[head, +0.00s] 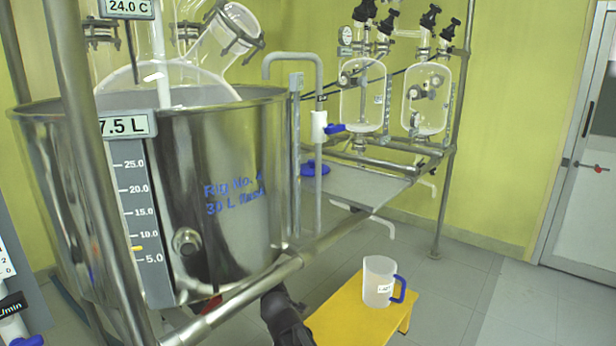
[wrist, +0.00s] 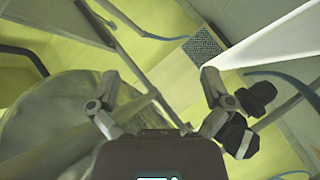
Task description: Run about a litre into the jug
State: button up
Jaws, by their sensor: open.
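The clear jug (head: 379,280) with a blue handle stands upright on a yellow stool (head: 335,312) and looks empty. Left of it is the steel vessel (head: 235,150) marked "Rig No. 4, 30 L flask", with a glass flask (head: 170,80) inside. Its display (head: 124,126) reads 7.5 L, and a yellow marker (head: 137,248) sits between 5.0 and 10.0 on the scale. A red part (head: 207,305) shows under the vessel, mostly hidden by the rail. My gripper (wrist: 160,82) is open in the wrist view, with nothing visibly held; its fingers cannot be made out in the head view.
A steel rail (head: 300,254) runs in front of the vessel. A bent pipe carries a white valve with a blue handle (head: 334,128); a blue knob (head: 315,169) sits lower. Two glass vessels (head: 362,100) stand behind. Floor right of the stool is clear. A grey bar (wrist: 135,65) crosses between my fingers in view.

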jog(key=s+d+f+m+g+h+p, duration=0.2)
jog(key=s+d+f+m+g, duration=0.15)
jog(key=d, duration=0.55)
jog(key=s+d+f+m+g+h+p, duration=0.1)
jog(key=s+d+f+m+g+h, duration=0.15)
jog(key=d+m, duration=0.45)
jog(key=s+d+m+g+y+p, duration=0.2)
jog(key=s+d+m+g+p, duration=0.15)
jog(key=s+d+g, duration=0.7)
jog(key=s+r+t+p, duration=0.1)
jog(key=s+r+p, duration=0.1)
jog(key=r+p, duration=1.6)
jog(key=s+r+t+p, duration=0.1)
jog(key=s+r+p, duration=0.1)
jog(key=r+p, duration=1.7)
jog(key=shift+s+r+n+p, duration=0.15)
jog(key=shift+r+n+p, duration=0.15)
jog(key=shift+t, duration=0.25)
